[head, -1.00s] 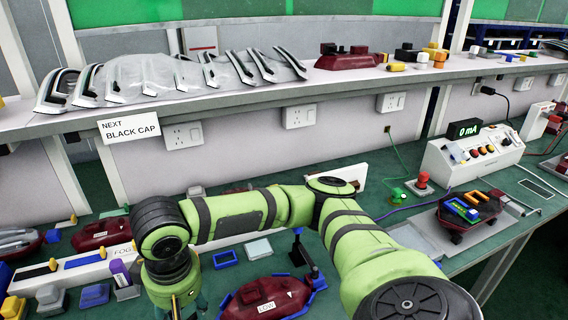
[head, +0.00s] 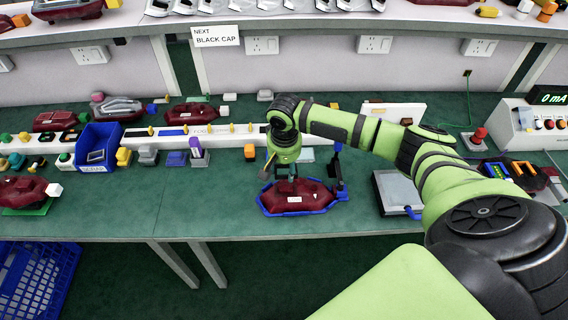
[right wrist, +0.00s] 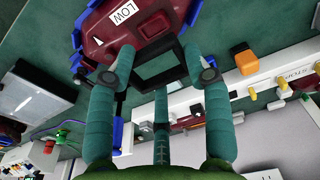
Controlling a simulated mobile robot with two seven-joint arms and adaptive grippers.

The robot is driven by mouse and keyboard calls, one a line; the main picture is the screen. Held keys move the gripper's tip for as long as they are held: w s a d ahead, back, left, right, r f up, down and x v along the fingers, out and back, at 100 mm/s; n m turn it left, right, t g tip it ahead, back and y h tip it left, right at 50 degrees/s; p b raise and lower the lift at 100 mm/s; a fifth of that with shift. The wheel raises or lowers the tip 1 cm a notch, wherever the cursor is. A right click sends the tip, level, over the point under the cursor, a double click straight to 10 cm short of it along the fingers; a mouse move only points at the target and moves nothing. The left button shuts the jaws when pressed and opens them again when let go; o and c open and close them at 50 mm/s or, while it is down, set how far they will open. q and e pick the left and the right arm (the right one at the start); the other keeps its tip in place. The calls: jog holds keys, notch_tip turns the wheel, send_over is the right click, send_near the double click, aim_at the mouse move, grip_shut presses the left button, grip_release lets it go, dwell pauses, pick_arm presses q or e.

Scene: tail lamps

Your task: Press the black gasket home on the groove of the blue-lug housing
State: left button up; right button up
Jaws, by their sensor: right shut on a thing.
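A dark red housing (head: 285,200) with a white label sits in a blue cradle (head: 325,207) near the bench's front edge. It also shows at the top of the right wrist view (right wrist: 150,22), where the label reads LOW. My right gripper (head: 288,178) points down above the housing. In the right wrist view its teal fingers (right wrist: 160,68) are shut on a black square frame, the gasket (right wrist: 143,84), close by the housing. I cannot tell whether the gasket touches it. The groove is not clear to see. My left gripper is out of view.
A dark upright post (head: 338,168) stands at the cradle's right. A grey plate (head: 397,192) lies further right. Behind runs a long white strip (head: 220,132) with coloured parts. A blue bin (head: 98,150) stands left. The bench left of the cradle is clear.

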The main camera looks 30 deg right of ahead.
notch_tip(320, 180, down, 4)
jog(key=shift+b, duration=0.35)
jog(key=shift+f, duration=0.65)
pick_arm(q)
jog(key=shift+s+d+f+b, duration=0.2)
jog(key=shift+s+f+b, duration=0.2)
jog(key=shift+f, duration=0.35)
pick_arm(e)
jog(key=shift+f, duration=0.25)
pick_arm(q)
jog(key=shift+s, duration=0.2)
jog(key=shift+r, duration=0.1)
pick_arm(e)
jog(key=shift+p, duration=0.3)
pick_arm(q)
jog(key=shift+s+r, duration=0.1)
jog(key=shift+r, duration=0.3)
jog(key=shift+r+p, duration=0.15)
jog(key=shift+p, duration=0.25)
